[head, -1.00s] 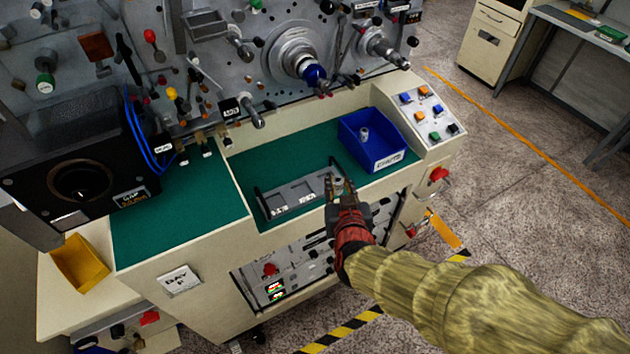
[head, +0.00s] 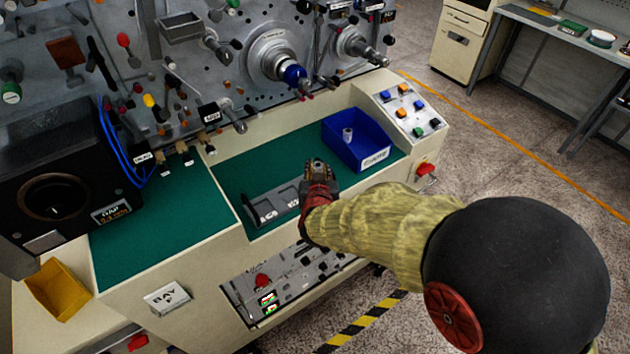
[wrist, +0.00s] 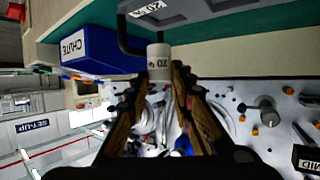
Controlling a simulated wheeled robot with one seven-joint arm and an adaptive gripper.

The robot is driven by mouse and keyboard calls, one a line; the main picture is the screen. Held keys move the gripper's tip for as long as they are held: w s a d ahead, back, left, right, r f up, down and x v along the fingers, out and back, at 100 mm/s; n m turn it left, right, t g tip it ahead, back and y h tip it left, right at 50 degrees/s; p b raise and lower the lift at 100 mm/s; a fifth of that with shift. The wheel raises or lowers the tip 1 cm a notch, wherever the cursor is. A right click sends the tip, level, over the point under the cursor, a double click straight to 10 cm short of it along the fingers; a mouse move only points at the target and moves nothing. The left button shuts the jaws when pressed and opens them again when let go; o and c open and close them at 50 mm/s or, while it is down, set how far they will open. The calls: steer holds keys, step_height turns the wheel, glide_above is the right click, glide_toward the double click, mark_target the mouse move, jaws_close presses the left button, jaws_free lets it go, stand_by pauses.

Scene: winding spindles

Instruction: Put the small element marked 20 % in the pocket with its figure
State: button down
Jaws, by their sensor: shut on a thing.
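The small element (wrist: 158,62) is a pale grey-white cylinder with "20" on its side, upside down in the wrist view. My gripper (wrist: 160,75) is shut on it, and the element sticks out past the fingertips. In the head view my gripper (head: 318,170) is over the right end of the grey tray (head: 262,214) and hides part of it; the element is not clear there. The tray has dark handles and figure labels. Its label reading 20 % (wrist: 150,8) shows at the top of the wrist view. The pockets themselves are not clearly visible.
A blue bin (head: 370,157) marked CHUTE stands right of the tray with a small pale piece (head: 347,134) in it. Spindles (head: 290,75) and knobs jut from the panel behind. A black box (head: 60,190) stands left. Green mat (head: 240,172) is bare behind the tray.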

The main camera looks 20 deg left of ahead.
steer(key=shift+w+a+f, duration=0.2)
steer(key=shift+w+f, duration=0.05)
steer(key=shift+f, duration=0.15)
steer(key=shift+w+a+f, duration=0.2)
steer(key=shift+f, duration=0.2)
steer(key=shift+w+a+f+b, duration=0.15)
steer(key=shift+f+b, duration=0.25)
steer(key=shift+f, duration=0.5)
steer(key=shift+w+a+f+b, duration=0.1)
steer(key=shift+f+b, duration=0.25)
steer(key=shift+f, duration=0.5)
steer(key=shift+f, duration=0.2)
steer(key=c, duration=1.8)
jaws_free()
steer(key=shift+c, duration=0.2)
steer(key=shift+r, duration=0.1)
